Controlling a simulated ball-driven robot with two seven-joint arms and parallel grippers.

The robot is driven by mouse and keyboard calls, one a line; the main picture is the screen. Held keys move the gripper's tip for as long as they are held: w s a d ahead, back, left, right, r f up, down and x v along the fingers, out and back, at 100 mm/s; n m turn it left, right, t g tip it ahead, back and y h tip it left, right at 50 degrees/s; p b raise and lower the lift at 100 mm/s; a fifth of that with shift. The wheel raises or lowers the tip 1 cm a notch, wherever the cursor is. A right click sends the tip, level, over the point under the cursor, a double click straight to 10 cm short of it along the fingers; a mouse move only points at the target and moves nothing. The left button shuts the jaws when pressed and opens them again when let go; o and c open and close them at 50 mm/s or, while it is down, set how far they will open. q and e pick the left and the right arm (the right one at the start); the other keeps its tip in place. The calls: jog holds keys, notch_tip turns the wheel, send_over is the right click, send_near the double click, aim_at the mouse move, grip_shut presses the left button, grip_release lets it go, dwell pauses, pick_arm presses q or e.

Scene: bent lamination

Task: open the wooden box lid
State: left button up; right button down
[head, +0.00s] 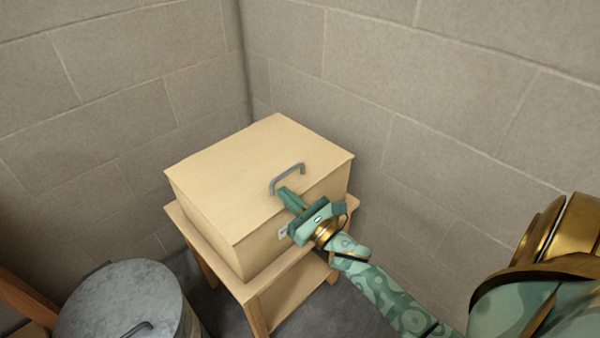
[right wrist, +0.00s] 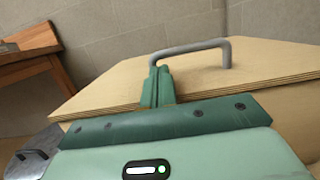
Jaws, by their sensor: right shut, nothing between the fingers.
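The wooden box (head: 235,190) stands on a small wooden stand, its flat lid (head: 245,165) down and closed. A grey bar handle (head: 288,175) is fixed on the lid close to its front edge. My right gripper (head: 285,192) is shut and empty at the lid's front edge, just beside the handle. In the right wrist view the closed fingers (right wrist: 157,85) stand before the lid edge, near the left end of the handle (right wrist: 192,48). I cannot tell whether they touch it. My left gripper is not in view.
The stand (head: 262,300) has a lower shelf. A round grey metal lid with a handle (head: 125,300) is at the lower left. Block walls (head: 400,100) meet in a corner close behind the box. A wooden piece of furniture (right wrist: 30,50) shows left in the right wrist view.

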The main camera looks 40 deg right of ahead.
jog(key=shift+w+r, duration=0.1)
jog(key=shift+w, duration=0.4)
